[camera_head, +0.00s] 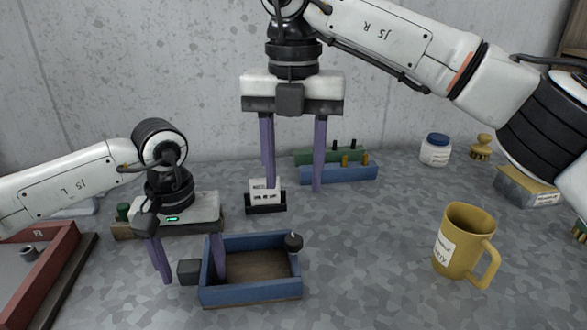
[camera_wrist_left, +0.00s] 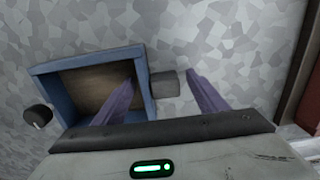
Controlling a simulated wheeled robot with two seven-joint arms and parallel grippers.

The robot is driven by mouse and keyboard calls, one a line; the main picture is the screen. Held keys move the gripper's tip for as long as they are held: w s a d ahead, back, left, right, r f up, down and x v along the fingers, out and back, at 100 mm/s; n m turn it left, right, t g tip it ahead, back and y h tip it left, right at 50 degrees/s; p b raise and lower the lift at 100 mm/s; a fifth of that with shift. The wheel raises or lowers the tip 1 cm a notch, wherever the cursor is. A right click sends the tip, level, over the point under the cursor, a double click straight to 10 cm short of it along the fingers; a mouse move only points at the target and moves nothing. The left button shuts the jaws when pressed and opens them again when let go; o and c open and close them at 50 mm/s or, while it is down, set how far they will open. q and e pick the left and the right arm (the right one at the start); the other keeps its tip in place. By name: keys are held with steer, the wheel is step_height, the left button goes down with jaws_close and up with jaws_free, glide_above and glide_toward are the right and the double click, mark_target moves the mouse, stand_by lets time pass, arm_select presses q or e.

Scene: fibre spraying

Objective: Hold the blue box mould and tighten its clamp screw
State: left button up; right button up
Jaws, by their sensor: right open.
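The blue box mould (camera_head: 252,293) stands on the table, an open frame with a brown floor. A dark block (camera_head: 189,272) sits at its left wall. The clamp screw's black knob (camera_head: 293,242) is at the right wall; it also shows in the left wrist view (camera_wrist_left: 38,117). My left gripper (camera_head: 192,281) is open, pointing down at the left wall. One purple finger is over the mould's inside, the other is outside past the block (camera_wrist_left: 165,84), with a gap visible. My right gripper (camera_head: 293,188) is open and empty, above and behind the mould.
A yellow mug (camera_head: 462,245) stands at the right. A small black holder with a white card (camera_head: 265,201) is behind the mould, near blue and green racks (camera_head: 345,173). A red tray (camera_head: 50,262) lies at the left. The table between mould and mug is clear.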

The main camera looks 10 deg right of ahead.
arm_select(q)
step_height(320, 180, up, 12)
stand_by(0.6)
steer(key=shift+r, duration=0.15)
step_height(320, 180, up, 7)
steer(key=p, duration=0.6)
stand_by(0.5)
steer(key=shift+s+f, duration=0.1)
steer(key=shift+f, duration=0.1)
